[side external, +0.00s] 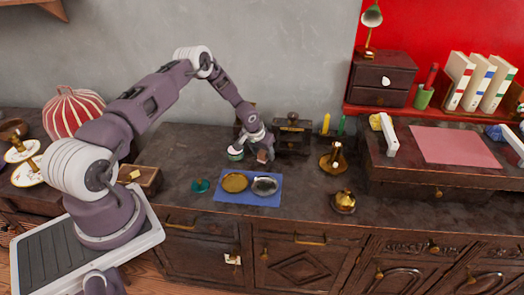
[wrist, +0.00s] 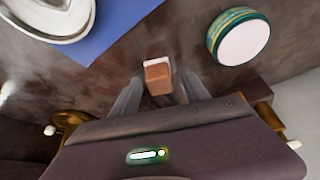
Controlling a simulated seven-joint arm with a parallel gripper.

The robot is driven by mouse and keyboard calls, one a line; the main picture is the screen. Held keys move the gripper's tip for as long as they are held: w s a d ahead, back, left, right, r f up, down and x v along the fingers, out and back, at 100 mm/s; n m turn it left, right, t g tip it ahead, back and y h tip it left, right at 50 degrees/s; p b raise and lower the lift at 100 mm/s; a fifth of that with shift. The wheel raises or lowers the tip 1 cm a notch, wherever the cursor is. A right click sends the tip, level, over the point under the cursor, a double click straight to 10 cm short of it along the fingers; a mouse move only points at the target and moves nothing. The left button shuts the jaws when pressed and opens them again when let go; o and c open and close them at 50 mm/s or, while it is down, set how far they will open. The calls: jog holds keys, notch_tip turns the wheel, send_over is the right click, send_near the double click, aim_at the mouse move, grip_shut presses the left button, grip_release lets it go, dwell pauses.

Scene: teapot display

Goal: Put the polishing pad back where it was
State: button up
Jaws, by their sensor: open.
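A small brown block with a pale face, which looks like the polishing pad (wrist: 158,77), lies between the fingertips of my gripper (wrist: 160,92) in the wrist view. The fingers are open on either side of it; I cannot tell whether they touch it. In the side view, the pad (side external: 262,156) is on the dark counter just behind the blue cloth, with my gripper (side external: 259,150) over it. The blue cloth (side external: 246,201) holds a gold dish (side external: 235,182) and a silver dish (side external: 265,186). The silver dish is partly in the wrist view (wrist: 50,22).
A green-banded round tin with a white top (wrist: 242,38) stands close by the pad; it also shows in the side view (side external: 235,153). A dark box (side external: 292,135) is behind my gripper. A teal pot (side external: 201,185) and brass pieces (side external: 343,201) stand left and right of the cloth.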

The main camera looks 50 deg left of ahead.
jog(key=s+d+r+m, duration=0.1)
jog(key=s+d+r, duration=0.3)
jog(key=r, duration=0.8)
jog(key=s+d+r, duration=0.4)
jog(key=r, duration=0.7)
jog(key=s+d+r+m, duration=0.1)
jog(key=s+d+r, duration=0.35)
jog(key=r, duration=0.75)
jog(key=s+d+r+m, duration=0.1)
jog(key=s+d, duration=0.3)
jog(key=s, duration=0.4)
jog(key=s+d+r+t+h, duration=0.1)
jog(key=s+d+r, duration=0.2)
jog(key=s, duration=0.5)
jog(key=s+d+r+m, duration=0.1)
jog(key=s+d+r, duration=0.1)
jog(key=s+d, duration=0.3)
jog(key=s, duration=0.3)
jog(key=shift+s+d+r+m+h, duration=0.3)
jog(key=shift+r+h, duration=0.1)
